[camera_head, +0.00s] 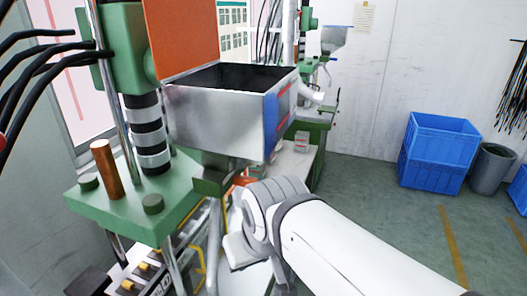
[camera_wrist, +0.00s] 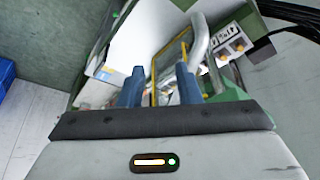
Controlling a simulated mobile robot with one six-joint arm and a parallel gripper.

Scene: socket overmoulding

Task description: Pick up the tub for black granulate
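I cannot make out a tub for black granulate for certain in either view. In the head view, a square metal hopper (camera_head: 215,115) with a dark inside is mounted on the green machine. Whether black granulate lies in it, I cannot tell. My gripper shows in the wrist view (camera_wrist: 160,78) with its two blue-grey fingers apart and nothing held between them. It points toward a cluttered spot at the machine, with a yellow frame (camera_wrist: 155,72) behind the fingers. In the head view my white arm reaches in below the hopper and the wrist hides the fingers.
The green machine (camera_head: 135,210) with its column and cables fills the left. A second machine (camera_head: 312,125) stands behind. Stacked blue crates (camera_head: 437,150) and a grey bin (camera_head: 490,170) stand by the wall. The floor (camera_head: 390,220) at right is clear. A curved metal tube (camera_wrist: 200,42) rises near the fingers.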

